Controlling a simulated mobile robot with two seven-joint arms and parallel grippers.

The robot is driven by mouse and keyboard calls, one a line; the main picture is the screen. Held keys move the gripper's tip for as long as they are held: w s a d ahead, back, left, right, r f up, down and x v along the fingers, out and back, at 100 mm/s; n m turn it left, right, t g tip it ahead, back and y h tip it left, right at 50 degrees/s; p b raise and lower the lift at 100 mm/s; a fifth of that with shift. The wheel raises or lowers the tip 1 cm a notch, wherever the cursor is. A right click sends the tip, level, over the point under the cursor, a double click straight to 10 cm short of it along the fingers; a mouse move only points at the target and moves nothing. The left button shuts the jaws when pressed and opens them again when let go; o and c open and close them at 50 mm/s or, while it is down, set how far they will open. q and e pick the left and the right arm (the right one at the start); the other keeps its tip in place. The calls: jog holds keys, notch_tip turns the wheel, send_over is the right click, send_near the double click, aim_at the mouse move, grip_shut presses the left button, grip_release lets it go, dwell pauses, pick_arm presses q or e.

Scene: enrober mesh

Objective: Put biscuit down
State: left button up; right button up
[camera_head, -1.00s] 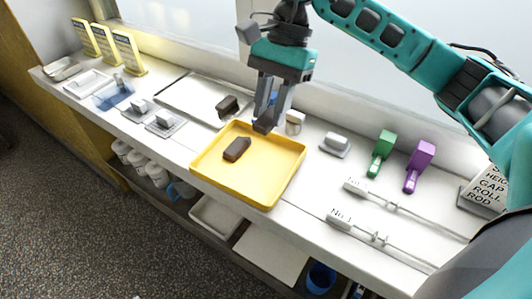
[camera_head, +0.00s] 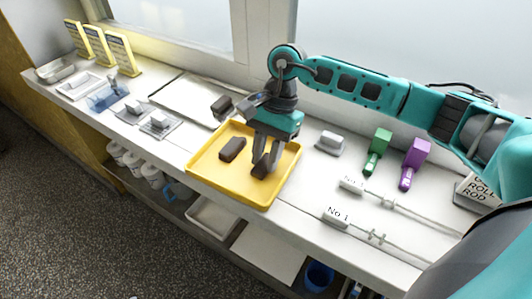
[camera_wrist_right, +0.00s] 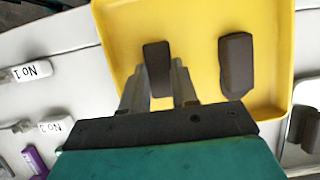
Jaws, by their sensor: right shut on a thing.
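A yellow tray (camera_head: 248,192) lies on the long white counter, and its yellow floor fills much of the right wrist view (camera_wrist_right: 200,20). One dark brown biscuit (camera_head: 232,149) lies on the tray's left part; the right wrist view shows it too (camera_wrist_right: 236,65). My right gripper (camera_head: 267,158) points down over the tray's right part. It is shut on a second dark biscuit (camera_wrist_right: 157,68), low over the tray floor, beside the first with a gap between. Whether the held biscuit touches the floor I cannot tell. My left gripper is not in view.
Another dark block (camera_head: 222,104) is behind the tray, by the edge of a flat pale plate (camera_head: 180,98). A grey block (camera_head: 329,142), a green tool (camera_head: 377,150) and a purple tool (camera_head: 414,160) stand to the right. Labelled rods lie at front right.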

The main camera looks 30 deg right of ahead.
jog(key=shift+f, duration=0.2)
jog(key=o, duration=0.8)
jog(key=shift+r, duration=0.1)
jog(key=shift+r, duration=0.1)
jog(key=v, duration=1.2)
jog(key=shift+b, duration=0.35)
